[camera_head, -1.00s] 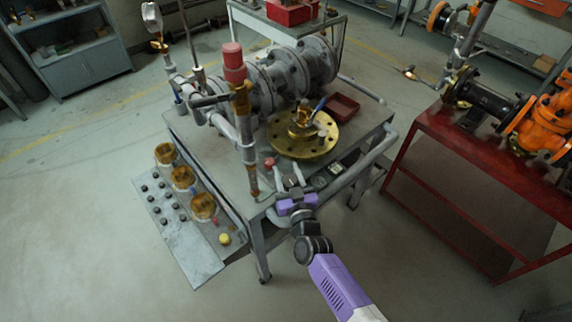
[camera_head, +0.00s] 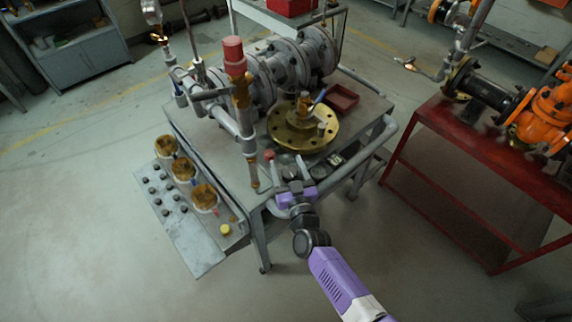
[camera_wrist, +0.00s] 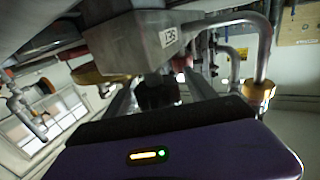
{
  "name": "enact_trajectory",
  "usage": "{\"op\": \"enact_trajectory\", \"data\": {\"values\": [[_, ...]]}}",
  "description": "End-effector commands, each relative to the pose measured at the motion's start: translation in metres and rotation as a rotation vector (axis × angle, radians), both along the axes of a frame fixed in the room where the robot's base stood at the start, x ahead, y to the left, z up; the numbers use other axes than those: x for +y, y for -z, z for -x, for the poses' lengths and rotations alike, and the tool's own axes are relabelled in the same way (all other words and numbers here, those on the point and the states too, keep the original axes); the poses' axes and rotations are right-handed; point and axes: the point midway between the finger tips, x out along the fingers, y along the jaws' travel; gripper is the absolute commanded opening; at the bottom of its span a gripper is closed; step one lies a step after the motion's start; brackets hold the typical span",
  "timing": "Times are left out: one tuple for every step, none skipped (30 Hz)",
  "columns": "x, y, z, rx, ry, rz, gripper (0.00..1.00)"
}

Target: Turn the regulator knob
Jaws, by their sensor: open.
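A small red knob (camera_head: 269,155) shows at the near edge of the bench, just beyond and left of my gripper's tips. A larger red cap (camera_head: 233,57) tops the upright pipe assembly further back; I cannot tell from looks alone which is the regulator knob. My gripper (camera_head: 287,168) is open over the near corner of the bench, its two grey fingers apart and seemingly empty. In the wrist view the fingers (camera_wrist: 160,92) reach forward on either side of a dark shape. A small reddish patch (camera_wrist: 180,76) lies near the right fingertip, partly hidden.
A brass flange (camera_head: 303,126) and a red tray (camera_head: 341,97) sit on the bench (camera_head: 200,140). A grey bent pipe (camera_head: 365,150) runs along its right edge. A grey box (camera_wrist: 135,43) hangs close above the fingers in the wrist view. A red table (camera_head: 450,165) stands right.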

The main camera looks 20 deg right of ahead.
Motion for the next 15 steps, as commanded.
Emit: {"op": "enact_trajectory", "data": {"values": [[0.001, 0.001, 0.006, 0.002, 0.000, 0.000, 0.65], [0.002, 0.001, 0.009, 0.002, -0.001, 0.000, 0.65], [0.003, 0.001, 0.015, 0.002, -0.001, -0.001, 0.65], [0.003, 0.001, 0.020, 0.003, -0.001, -0.001, 0.65], [0.004, 0.001, 0.024, 0.003, -0.001, -0.001, 0.65], [0.005, 0.002, 0.031, 0.003, -0.001, -0.001, 0.65], [0.006, 0.002, 0.036, 0.002, -0.001, -0.001, 0.65], [0.007, 0.002, 0.041, 0.002, -0.001, -0.001, 0.65], [0.007, 0.001, 0.047, 0.002, -0.001, -0.001, 0.65], [0.008, 0.001, 0.051, 0.002, -0.002, -0.001, 0.65], [0.009, 0.002, 0.055, 0.002, -0.002, -0.001, 0.65], [0.009, 0.001, 0.059, 0.001, -0.002, 0.000, 0.65], [0.010, 0.001, 0.063, 0.001, -0.002, 0.000, 0.65], [0.010, 0.001, 0.065, 0.001, -0.002, 0.000, 0.65], [0.011, 0.000, 0.068, 0.000, -0.002, 0.000, 0.65]]}}
